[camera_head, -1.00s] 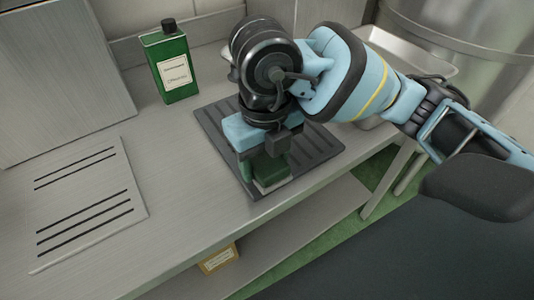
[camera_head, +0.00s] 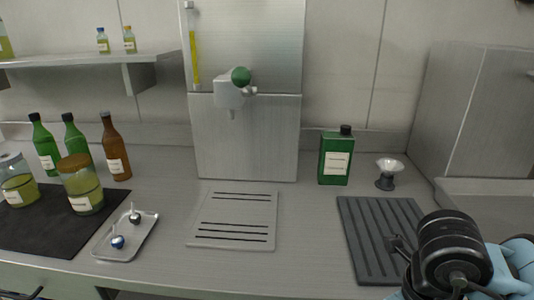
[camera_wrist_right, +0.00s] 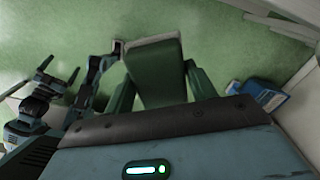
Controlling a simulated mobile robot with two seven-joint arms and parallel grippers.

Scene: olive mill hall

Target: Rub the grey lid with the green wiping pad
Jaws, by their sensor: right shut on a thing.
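The grey lid (camera_head: 9,160) tops a jar of yellowish liquid (camera_head: 19,188) at the far left of the bench in the head view. My right gripper (camera_wrist_right: 157,92) is shut on the green wiping pad (camera_wrist_right: 155,70) in the wrist view, with the floor behind it. In the head view only my right wrist shows, at the lower right over the ribbed mat's near corner; its fingers and the pad are hidden. My left gripper (camera_wrist_right: 58,72) appears at the left of the wrist view, its fingers apart and empty, well away from the jar.
A small tray (camera_head: 127,238), a slotted plate (camera_head: 233,220), a tap (camera_head: 232,92) and a green canister (camera_head: 336,160) lie between. The ribbed mat (camera_head: 375,225) is at right.

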